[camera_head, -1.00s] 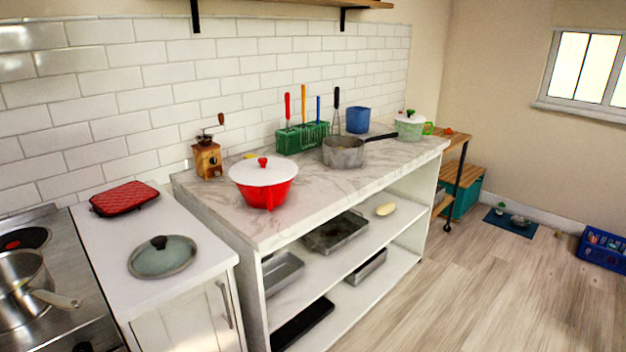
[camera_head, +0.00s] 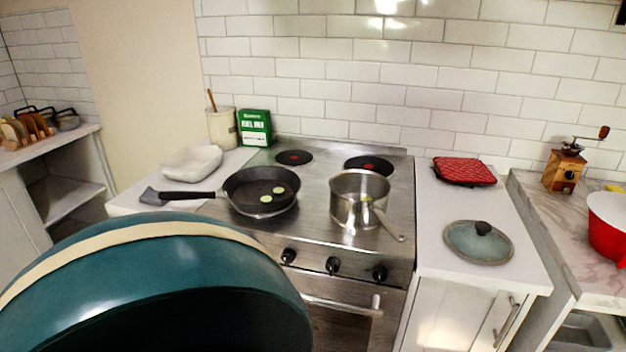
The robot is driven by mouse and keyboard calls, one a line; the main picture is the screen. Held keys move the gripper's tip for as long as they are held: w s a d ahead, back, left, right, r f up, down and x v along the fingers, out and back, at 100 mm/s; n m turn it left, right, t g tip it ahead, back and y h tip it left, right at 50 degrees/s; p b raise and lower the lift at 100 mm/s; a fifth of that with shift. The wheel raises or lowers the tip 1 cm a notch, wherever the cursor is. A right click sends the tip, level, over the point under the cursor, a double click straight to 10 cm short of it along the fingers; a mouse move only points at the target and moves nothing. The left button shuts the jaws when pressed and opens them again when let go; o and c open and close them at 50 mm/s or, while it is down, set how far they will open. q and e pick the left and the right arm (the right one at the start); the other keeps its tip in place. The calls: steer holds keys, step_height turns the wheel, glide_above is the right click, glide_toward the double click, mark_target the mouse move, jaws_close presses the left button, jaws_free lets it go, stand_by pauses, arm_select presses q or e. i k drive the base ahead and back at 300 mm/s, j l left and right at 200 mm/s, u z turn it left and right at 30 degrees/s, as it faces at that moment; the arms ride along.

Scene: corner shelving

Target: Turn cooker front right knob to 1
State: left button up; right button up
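The cooker (camera_head: 318,178) stands against the tiled wall, left of a white counter. Several dark knobs may line its front; three show: a left one (camera_head: 289,256), a middle one (camera_head: 332,265) and the rightmost one (camera_head: 379,273). Their markings are too small to read. A steel saucepan (camera_head: 352,212) stands at the front right of the hob, its handle over the front edge near the rightmost knob. A black frying pan (camera_head: 250,205) with green slices stands at the front left. Neither of my grippers is in view.
A large teal rounded shape close to the camera hides the lower left, including the cooker's left front. The oven handle (camera_head: 335,305) sits below the knobs. A glass lid (camera_head: 478,243) and red mat (camera_head: 464,171) lie on the right counter.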

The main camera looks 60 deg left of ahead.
mark_target(333, 264)
steer(key=u, duration=1.6)
steer(key=i+l+z, duration=0.1)
steer(key=i+l, duration=0.15)
steer(key=l, duration=0.1)
